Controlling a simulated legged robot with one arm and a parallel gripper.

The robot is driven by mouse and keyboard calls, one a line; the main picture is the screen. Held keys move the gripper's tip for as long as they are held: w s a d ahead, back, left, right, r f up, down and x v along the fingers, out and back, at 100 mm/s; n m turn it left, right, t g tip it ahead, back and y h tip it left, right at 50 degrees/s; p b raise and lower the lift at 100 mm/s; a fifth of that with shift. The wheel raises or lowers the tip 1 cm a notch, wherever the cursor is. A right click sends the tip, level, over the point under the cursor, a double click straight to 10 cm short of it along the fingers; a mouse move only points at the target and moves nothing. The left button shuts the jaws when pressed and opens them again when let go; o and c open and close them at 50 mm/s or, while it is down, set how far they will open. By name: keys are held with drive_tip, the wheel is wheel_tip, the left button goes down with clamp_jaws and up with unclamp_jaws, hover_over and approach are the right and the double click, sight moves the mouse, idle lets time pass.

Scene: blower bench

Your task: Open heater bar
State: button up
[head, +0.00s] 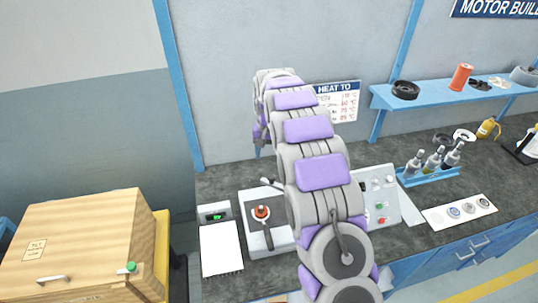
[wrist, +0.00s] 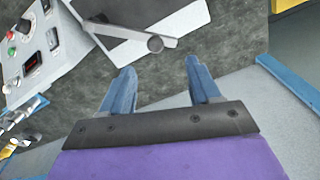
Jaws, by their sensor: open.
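The heater (head: 284,238) is a light box with a dark top plate on the bench, partly hidden by my arm. A red-orange round part with a black handle (head: 262,213) lies on it. A grey bar with a round end (wrist: 135,37), seemingly the heater bar, lies along the heater's edge in the wrist view. Its end (head: 267,182) also shows beside my arm in the head view. My gripper (wrist: 160,67) is open and empty, its two blue fingers pointing towards the bar, apart from it. In the head view my arm mostly hides the gripper.
A control panel (head: 374,192) with green and red buttons stands right of the heater. A small unit with a green display (head: 214,216) stands left. Bottles in a blue rack (head: 430,178) and a white disc strip (head: 460,211) are further right. A wooden crate (head: 75,240) is at left.

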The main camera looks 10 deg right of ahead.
wheel_tip(320, 180, up, 8)
drive_tip(key=p, duration=0.3)
drive_tip(key=shift+d, duration=0.2)
idle(0.5)
drive_tip(key=shift+p, duration=0.35)
drive_tip(key=shift+r, duration=0.1)
wheel_tip(320, 180, up, 17)
drive_tip(key=p, duration=0.6)
idle(0.4)
drive_tip(key=shift+r, duration=0.1)
